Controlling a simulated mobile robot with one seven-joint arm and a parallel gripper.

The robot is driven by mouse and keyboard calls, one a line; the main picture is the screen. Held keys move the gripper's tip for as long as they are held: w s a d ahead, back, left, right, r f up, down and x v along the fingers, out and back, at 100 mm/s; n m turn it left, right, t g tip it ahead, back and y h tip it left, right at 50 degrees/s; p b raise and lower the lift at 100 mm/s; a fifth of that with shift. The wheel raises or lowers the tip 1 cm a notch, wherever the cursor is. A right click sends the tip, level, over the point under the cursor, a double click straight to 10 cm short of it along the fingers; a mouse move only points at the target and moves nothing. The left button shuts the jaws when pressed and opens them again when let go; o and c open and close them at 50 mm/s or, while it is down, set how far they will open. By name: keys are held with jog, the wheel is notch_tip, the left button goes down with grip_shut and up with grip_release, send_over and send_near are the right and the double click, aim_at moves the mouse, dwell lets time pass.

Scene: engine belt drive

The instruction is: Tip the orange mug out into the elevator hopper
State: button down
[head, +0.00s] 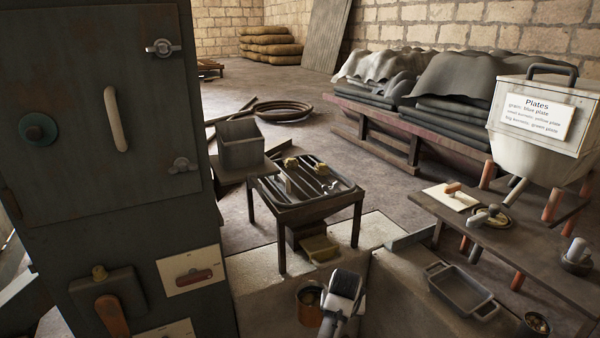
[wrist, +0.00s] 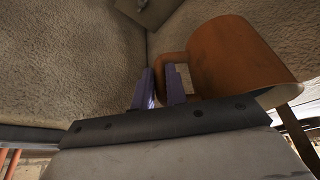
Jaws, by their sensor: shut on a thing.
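My gripper (head: 340,315) is shut on the handle of the orange mug (head: 309,314) at the bottom centre of the head view. The mug is upright or nearly so, and dark yellowish contents show inside its rim. In the wrist view the mug (wrist: 235,60) is to the right of the purple fingers (wrist: 160,88), with its handle between them. Pale rough surfaces (wrist: 60,60) meet in a corner behind it. The pale stone-like structure (head: 265,285) lies around and beyond the mug; I cannot tell whether it is the elevator hopper.
A slatted table (head: 305,190) stands beyond the mug, with a grey open box (head: 240,146) to its left. A dark cabinet (head: 90,130) blocks the left. On the right are a bench (head: 540,240), a grey tray (head: 460,290) and a white bin labelled Plates (head: 540,150).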

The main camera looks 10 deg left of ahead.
jog(key=r+p, duration=0.4)
jog(key=r, duration=0.1)
jog(key=r+p, duration=0.4)
jog(key=r, duration=0.2)
jog(key=shift+w+d+p, duration=0.2)
jog(key=shift+p, duration=0.15)
jog(key=shift+w+d+r, duration=0.15)
jog(key=shift+w+r, duration=0.2)
jog(key=shift+r, duration=0.2)
